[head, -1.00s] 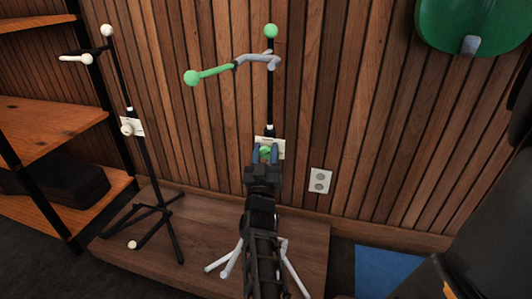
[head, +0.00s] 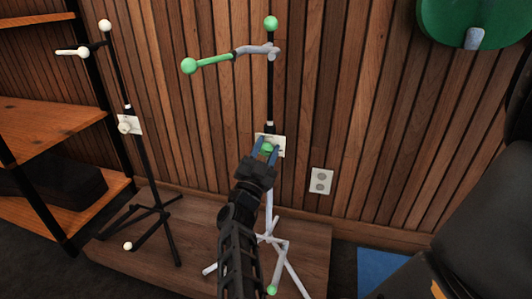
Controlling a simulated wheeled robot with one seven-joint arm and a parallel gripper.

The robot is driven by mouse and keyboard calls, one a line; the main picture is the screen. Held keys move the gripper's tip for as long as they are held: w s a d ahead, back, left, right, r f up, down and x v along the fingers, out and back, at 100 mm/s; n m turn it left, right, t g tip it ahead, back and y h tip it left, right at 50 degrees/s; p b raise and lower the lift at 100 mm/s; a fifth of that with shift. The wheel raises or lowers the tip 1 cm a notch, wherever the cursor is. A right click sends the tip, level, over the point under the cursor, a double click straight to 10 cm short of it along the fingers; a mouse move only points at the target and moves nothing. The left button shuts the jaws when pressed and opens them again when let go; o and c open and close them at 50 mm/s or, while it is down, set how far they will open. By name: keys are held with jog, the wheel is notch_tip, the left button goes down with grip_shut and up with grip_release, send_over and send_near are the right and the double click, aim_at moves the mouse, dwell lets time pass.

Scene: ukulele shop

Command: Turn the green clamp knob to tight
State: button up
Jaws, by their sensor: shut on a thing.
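The green clamp knob (head: 267,148) is on the post of the green-tipped stand (head: 270,95), in front of a white label plate (head: 278,142). My gripper (head: 266,150) reaches up from below, its two blue fingers on either side of the knob and shut on it. The fingers are tilted a little. The plate's markings are too small to read, and the gripper covers part of it. The stand has a green ball on top and a grey arm (head: 255,50) ending in a green ball (head: 189,66) at the left.
A similar stand with white balls (head: 150,170) is at the left, beside wooden shelves (head: 40,125). Both stands are on a low wooden platform (head: 312,240) against a slatted wall. A wall outlet (head: 320,181) is right of the gripper. A dark object fills the lower right.

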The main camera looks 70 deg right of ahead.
jog(key=shift+m+g, duration=0.8)
jog(key=shift+m, duration=0.6)
jog(key=o, duration=1)
jog(key=shift+o, duration=0.2)
jog(key=p+v, duration=0.1)
jog(key=v, duration=0.7)
jog(key=shift+r, duration=0.1)
